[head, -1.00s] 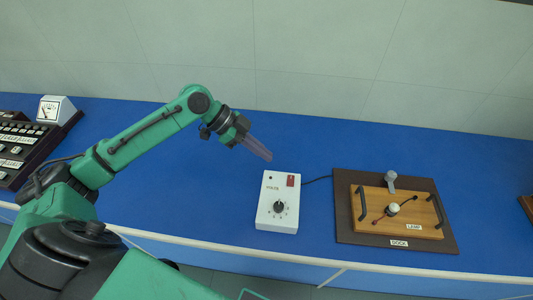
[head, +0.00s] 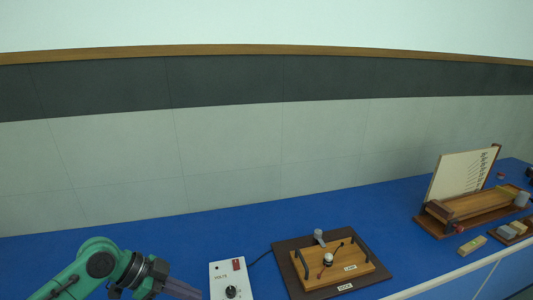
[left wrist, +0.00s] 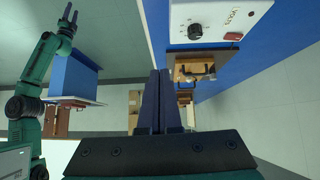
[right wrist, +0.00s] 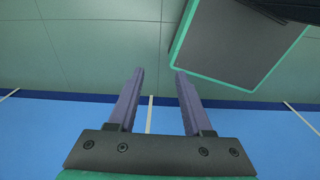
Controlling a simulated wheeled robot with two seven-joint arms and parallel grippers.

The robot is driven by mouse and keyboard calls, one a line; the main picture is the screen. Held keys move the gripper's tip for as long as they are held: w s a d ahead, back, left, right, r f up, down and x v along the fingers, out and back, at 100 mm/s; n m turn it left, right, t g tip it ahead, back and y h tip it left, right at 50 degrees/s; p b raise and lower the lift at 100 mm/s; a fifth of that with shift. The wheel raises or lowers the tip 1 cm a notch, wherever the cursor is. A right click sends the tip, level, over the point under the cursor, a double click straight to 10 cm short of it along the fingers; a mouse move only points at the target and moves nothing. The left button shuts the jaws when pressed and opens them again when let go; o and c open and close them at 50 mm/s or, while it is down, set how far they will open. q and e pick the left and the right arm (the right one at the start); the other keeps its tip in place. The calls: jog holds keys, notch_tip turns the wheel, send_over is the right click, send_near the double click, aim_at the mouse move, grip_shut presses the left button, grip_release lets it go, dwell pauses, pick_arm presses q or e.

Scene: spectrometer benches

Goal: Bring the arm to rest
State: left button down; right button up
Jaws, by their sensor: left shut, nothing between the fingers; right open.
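My left arm comes in at the bottom left of the head view. My left gripper (head: 182,290) is close to the left side of the white volts box (head: 231,281), near the frame's bottom edge. In the left wrist view its fingers (left wrist: 160,100) are shut with nothing between them. The volts box (left wrist: 217,20) shows there beyond the fingertips, apart from them. My right gripper (right wrist: 153,78) is open and empty in the right wrist view. It is out of the head view. The right arm also shows at the left of the left wrist view.
Right of the volts box is a dark dock board (head: 376,284) with a wooden lamp board (head: 325,272) on it. A wooden stand with a white scale panel (head: 460,176) is farther right, with small blocks (head: 472,245) nearby. The blue bench between is clear.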

pick_arm(q)
jog(key=s+d+f+n+y, duration=0.2)
jog(key=s+d+f+n, duration=0.15)
jog(key=f, duration=0.55)
jog(key=s+a+f+n+t+y, duration=0.1)
jog(key=s+a+f+n+y, duration=0.45)
jog(key=s+a+n, duration=0.4)
jog(key=s+f+b, duration=0.2)
jog(key=s+f, duration=0.1)
jog(key=f, duration=2)
jog(key=s+a+f+g+y+b, duration=0.1)
jog(key=s+a+f+g, duration=0.1)
jog(key=s+f, duration=1.4)
jog(key=shift+s+a+m+b, duration=0.3)
jog(key=shift+s+b, duration=0.1)
pick_arm(e)
jog(key=w+f, duration=0.1)
jog(key=f, duration=0.1)
jog(key=w+f, duration=0.1)
jog(key=shift+w+a+f, duration=0.1)
jog(key=shift+w+f, duration=0.05)
jog(key=shift+f, duration=0.2)
